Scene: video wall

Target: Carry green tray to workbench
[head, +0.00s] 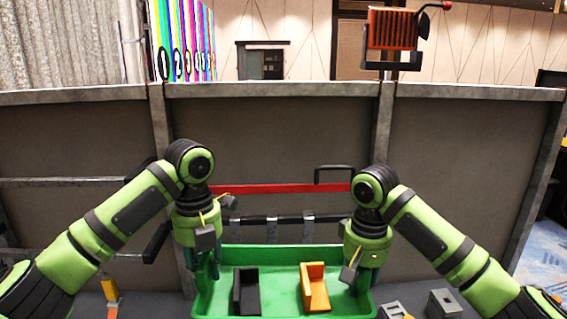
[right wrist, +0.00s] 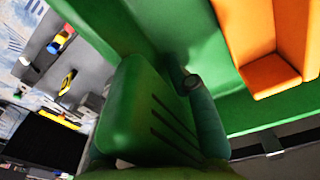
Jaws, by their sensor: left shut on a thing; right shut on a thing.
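The green tray (head: 280,258) is at the lower middle of the head view, and its floor and wall also fill much of the right wrist view (right wrist: 185,35). A black block-shaped piece (head: 246,291) and an orange one (head: 314,287) lie in it. The orange piece shows in the right wrist view too (right wrist: 262,50). My left gripper (head: 206,272) is shut on the tray's left side. My right gripper (head: 366,278) is shut on the tray's right side. The fingertips are partly hidden by the tray walls.
A grey surface lies around the tray, with a yellow-orange item (head: 110,290) at left and grey blocks (head: 443,303) at right. A tall grey panel wall (head: 270,130) stands behind, with a red strip (head: 283,188) and a black handle (head: 334,168).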

